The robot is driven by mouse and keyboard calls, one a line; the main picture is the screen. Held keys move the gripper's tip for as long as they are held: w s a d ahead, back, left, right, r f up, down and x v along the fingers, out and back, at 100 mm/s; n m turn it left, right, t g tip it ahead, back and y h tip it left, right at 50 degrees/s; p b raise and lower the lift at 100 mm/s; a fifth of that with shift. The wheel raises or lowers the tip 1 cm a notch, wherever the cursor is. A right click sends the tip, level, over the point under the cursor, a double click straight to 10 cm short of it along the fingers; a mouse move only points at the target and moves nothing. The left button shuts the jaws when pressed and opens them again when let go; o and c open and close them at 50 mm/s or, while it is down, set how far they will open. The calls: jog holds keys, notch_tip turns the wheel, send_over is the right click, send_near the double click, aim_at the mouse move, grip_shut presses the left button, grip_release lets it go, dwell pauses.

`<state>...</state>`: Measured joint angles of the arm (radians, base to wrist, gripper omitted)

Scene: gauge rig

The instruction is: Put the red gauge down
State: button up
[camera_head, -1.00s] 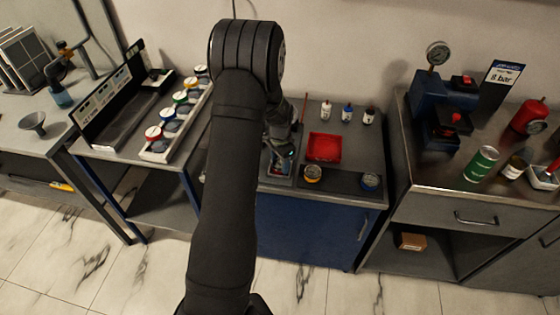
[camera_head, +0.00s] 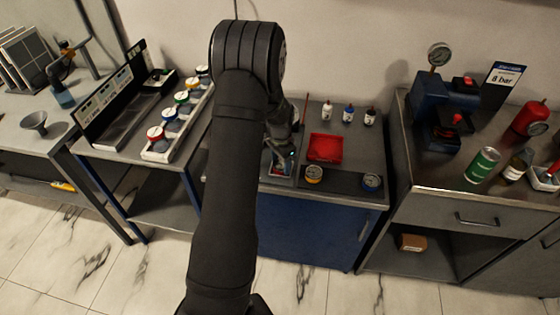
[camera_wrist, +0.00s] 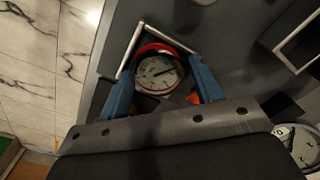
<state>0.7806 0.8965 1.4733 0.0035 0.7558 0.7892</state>
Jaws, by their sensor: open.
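The red gauge (camera_wrist: 158,72), with a white dial and a red rim, lies face up between my gripper's blue fingers in the wrist view. White lines forming a corner (camera_wrist: 131,48) run along its upper left side. My gripper (camera_wrist: 160,70) is open around the gauge, with a finger at each side; whether either finger touches it is hard to tell. In the head view my gripper (camera_head: 282,158) is low over the middle bench (camera_head: 270,181), left of the red tray. My arm and gripper hide most of the gauge there.
The red tray (camera_head: 325,147) is just right of my gripper. A yellow gauge (camera_head: 314,174) and a blue gauge (camera_head: 371,182) sit on a dark strip in front. Small bottles (camera_head: 348,113) stand behind. A rack of several coloured gauges (camera_head: 172,121) is at left.

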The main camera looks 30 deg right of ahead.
aim_at(281, 164)
notch_tip(281, 164, up, 12)
jog(key=shift+s, duration=0.2)
jog(key=shift+r, duration=0.1)
dwell(0.3)
notch_tip(281, 164, down, 12)
jog(key=shift+f, duration=0.1)
dwell(0.5)
jog(key=o, duration=0.6)
jog(key=w+a+r+n+g+h, duration=0.15)
jog(key=w+r+n, duration=0.3)
jog(key=r, duration=0.45)
jog(key=w+a+r+n+h, duration=0.1)
jog(key=w+r+n+h, duration=0.3)
jog(key=r, duration=0.5)
jog(key=s+d+f+y, duration=0.1)
jog(key=d+f, duration=0.3)
jog(key=f, duration=0.4)
jog(key=shift+s+n, duration=0.45)
jog(key=shift+s, duration=0.15)
